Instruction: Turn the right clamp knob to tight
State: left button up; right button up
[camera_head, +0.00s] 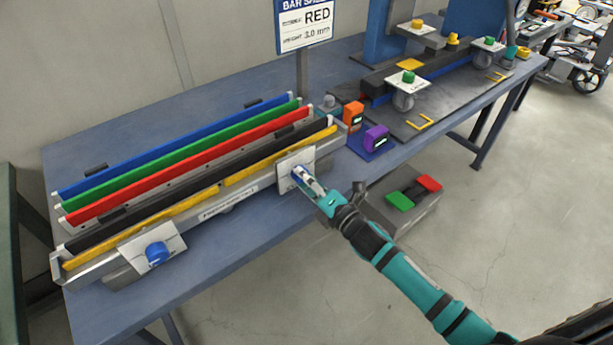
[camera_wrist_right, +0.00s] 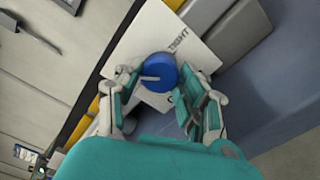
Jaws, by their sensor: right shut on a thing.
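The right clamp knob (camera_wrist_right: 160,70) is a round blue knob on a white plate (camera_wrist_right: 142,40) in the right wrist view. A pale pointer mark on it points to the left in that view. "TIGHT" is printed on the plate above the knob; another label below is mostly hidden. My right gripper (camera_wrist_right: 155,92) has its two fingers on either side of the knob and is shut on it. In the head view my right gripper (camera_head: 304,178) covers most of this knob in front of its white plate (camera_head: 287,160). My left gripper is out of view.
The left clamp (camera_head: 157,252) has a similar blue knob. Blue, green, red, black and yellow bars (camera_head: 190,160) lie along the rack between. A sign reading RED (camera_head: 308,22) stands behind. A box with green and red buttons (camera_head: 400,200) is below the table's right edge.

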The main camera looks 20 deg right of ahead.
jog(key=m+p, duration=0.2)
jog(key=m, duration=0.4)
jog(key=m+p, duration=0.2)
jog(key=m, duration=0.4)
jog(key=shift+m, duration=0.4)
jog(key=m+p, duration=0.1)
jog(key=m, duration=0.5)
jog(key=shift+p, duration=0.35)
jog(key=m, duration=0.5)
jog(key=shift+f+m, duration=0.1)
jog(key=shift+m, duration=0.3)
jog(key=o, duration=1.2)
